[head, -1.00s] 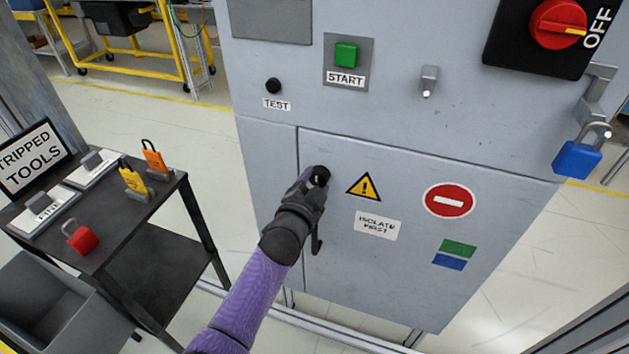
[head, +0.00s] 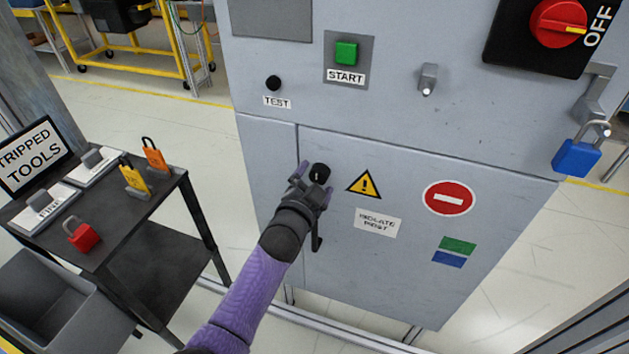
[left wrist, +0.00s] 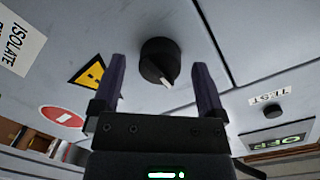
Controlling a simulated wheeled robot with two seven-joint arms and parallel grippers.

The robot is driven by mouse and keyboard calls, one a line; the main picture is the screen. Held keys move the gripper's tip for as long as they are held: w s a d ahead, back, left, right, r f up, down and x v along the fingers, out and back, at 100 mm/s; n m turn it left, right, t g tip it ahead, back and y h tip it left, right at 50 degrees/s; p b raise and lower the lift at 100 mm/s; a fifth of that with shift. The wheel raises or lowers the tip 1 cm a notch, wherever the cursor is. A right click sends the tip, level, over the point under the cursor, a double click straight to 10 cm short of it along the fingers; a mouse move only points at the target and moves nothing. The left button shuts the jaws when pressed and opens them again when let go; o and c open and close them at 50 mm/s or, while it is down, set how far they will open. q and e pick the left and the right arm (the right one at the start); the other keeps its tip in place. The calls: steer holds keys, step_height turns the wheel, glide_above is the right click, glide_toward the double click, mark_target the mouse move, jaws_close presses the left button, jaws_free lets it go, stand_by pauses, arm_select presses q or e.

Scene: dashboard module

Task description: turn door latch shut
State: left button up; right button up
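The door latch is a round black knob (head: 320,173) with a white pointer mark, on the upper left of the grey lower cabinet door (head: 400,270). It also shows in the left wrist view (left wrist: 160,62), with the pointer mark toward the lower right. My left gripper (head: 314,184) is open in front of the knob. In the left wrist view its two purple fingers (left wrist: 155,88) stand apart on either side of the knob, touching nothing that I can see. A black door handle (head: 316,232) hangs just below, partly behind the gripper. My right gripper is not in view.
A dark table (head: 110,240) with padlocks stands at the left. A blue padlock (head: 577,158) hangs at the cabinet's right side, below a red rotary switch (head: 558,22) by the word OFF. Floor shows between table and cabinet.

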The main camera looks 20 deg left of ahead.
arm_select(q)
steer(key=shift+s, duration=0.15)
steer(key=s+p, duration=0.4)
steer(key=s, duration=0.5)
steer(key=shift+s+a+r, duration=0.15)
steer(key=shift+s+r, duration=0.15)
steer(key=shift+r, duration=0.15)
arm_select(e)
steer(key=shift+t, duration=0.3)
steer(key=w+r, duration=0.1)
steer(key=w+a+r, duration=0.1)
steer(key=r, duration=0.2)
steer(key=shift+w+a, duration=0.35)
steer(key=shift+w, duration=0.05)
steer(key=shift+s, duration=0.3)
